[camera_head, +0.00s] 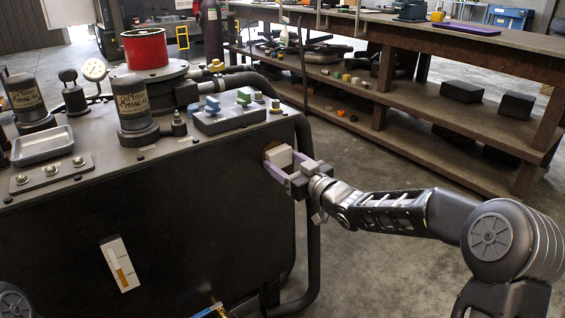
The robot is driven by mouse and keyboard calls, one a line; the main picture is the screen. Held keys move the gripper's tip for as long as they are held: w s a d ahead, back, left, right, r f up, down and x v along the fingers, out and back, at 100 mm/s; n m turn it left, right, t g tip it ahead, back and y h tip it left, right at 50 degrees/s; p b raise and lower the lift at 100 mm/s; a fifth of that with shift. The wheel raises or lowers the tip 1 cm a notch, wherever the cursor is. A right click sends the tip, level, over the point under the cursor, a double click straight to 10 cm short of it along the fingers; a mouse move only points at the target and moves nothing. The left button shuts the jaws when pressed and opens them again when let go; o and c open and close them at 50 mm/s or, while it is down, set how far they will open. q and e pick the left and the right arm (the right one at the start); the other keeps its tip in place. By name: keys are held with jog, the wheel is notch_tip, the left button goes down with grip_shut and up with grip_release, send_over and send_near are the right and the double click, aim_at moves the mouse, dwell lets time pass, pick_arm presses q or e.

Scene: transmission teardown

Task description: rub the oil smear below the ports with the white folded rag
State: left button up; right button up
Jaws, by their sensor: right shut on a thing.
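My right gripper (285,172) reaches in from the right and is shut on the white folded rag (279,155). The rag is at the upper right of the dark tank's front face (180,205) and looks to be against it. A brown patch (271,145), likely the oil smear, shows at the rag's edge; the rag and fingers hide most of it. Above it, a block (230,118) with blue and green levers and small fittings sits on the tank top. My left gripper is not in view.
A black tube rail (311,200) curves around the tank's right end, close to my right gripper. A gauge label (121,264) is on the tank front. A red cylinder (145,48) and a metal tray (42,146) stand on top. A wooden workbench (460,55) stands behind.

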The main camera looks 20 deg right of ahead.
aim_at(291, 157)
jog(key=shift+w+d+r+p, duration=0.1)
jog(key=shift+w+d+p, duration=0.25)
jog(key=shift+d, duration=0.2)
jog(key=shift+w+d+p, duration=0.2)
jog(key=shift+d+p, duration=0.2)
jog(key=shift+d, duration=0.15)
jog(key=shift+w+d, duration=0.1)
jog(key=shift+d, duration=0.3)
jog(key=shift+a, duration=0.1)
jog(key=shift+s+a+f+b, duration=0.15)
jog(key=shift+s+a+b, duration=0.05)
jog(key=shift+a+b, duration=0.25)
jog(key=shift+s+a+f+b, duration=0.1)
jog(key=shift+s+a+b, duration=0.05)
jog(key=shift+a+b, duration=0.3)
jog(key=shift+s+a+b, duration=0.25)
jog(key=shift+a+b, duration=0.05)
jog(key=shift+a, duration=0.35)
jog(key=shift+a+r, duration=0.2)
